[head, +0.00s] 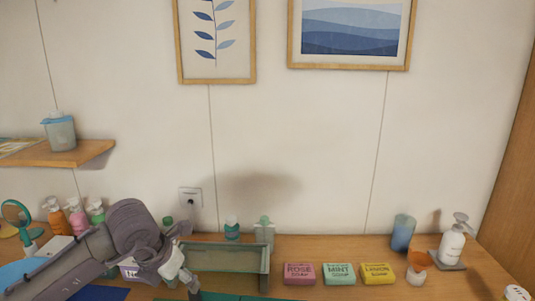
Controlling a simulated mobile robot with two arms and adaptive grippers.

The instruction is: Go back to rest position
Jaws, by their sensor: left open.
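My left arm reaches in from the lower left, above the wooden table. My left gripper (182,281) is open at the arm's end, pointing down beside the left end of a greenish tray-like stand (225,257). The finger details are small, and I see nothing held between them. The arm hides part of the table and some items behind it. My right gripper is not in view.
Rose (300,274), mint (339,274) and lemon (378,274) soap boxes stand in a row. Several bottles (77,218) and a round mirror (15,212) stand at left.

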